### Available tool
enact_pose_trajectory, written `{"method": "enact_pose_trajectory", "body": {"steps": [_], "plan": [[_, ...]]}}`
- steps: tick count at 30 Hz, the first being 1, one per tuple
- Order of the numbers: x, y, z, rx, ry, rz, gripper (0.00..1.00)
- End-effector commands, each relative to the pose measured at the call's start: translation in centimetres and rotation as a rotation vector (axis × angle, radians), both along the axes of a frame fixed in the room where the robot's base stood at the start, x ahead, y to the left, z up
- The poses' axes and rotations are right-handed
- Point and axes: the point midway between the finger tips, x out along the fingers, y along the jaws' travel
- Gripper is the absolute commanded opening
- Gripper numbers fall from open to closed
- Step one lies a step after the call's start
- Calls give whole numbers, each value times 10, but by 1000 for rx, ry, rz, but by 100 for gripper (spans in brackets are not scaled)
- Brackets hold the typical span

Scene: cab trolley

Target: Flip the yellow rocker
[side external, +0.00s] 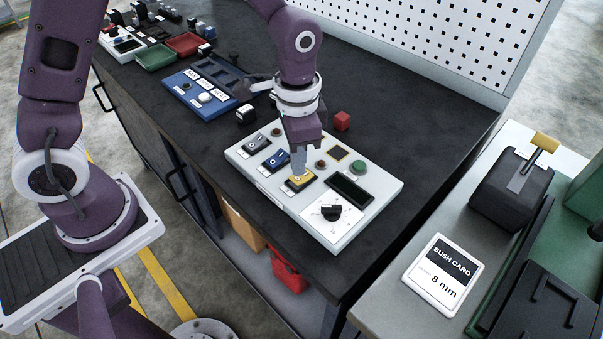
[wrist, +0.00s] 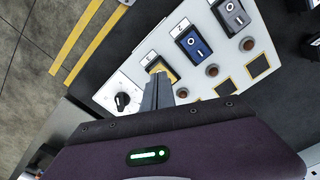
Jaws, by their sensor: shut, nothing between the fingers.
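The yellow rocker (side external: 298,180) sits in a dark frame on the white control panel (side external: 373,205), in the row with a blue rocker (side external: 277,160) and a grey rocker (side external: 256,143). My gripper (side external: 299,173) is shut and empty, pointing down with its fingertips at the yellow rocker. In the wrist view the yellow rocker (wrist: 158,65) shows just beyond the closed fingertips (wrist: 158,78), which hide part of it. I cannot tell whether the tips touch it. The blue rocker (wrist: 193,44) is to its right there.
The panel also holds a black knob (side external: 331,211), a dark display (side external: 349,188) and a green button (side external: 358,167). A red cube (side external: 342,121) stands behind it. A blue tray panel (side external: 205,85) lies further left. The black bench top right of the panel is clear.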

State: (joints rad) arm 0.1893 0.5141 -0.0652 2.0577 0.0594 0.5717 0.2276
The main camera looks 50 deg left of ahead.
Motion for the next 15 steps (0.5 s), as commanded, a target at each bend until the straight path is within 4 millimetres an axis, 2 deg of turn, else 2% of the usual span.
{"method": "enact_pose_trajectory", "body": {"steps": [15], "plan": [[0,0,-10,1,1,0,0]]}}
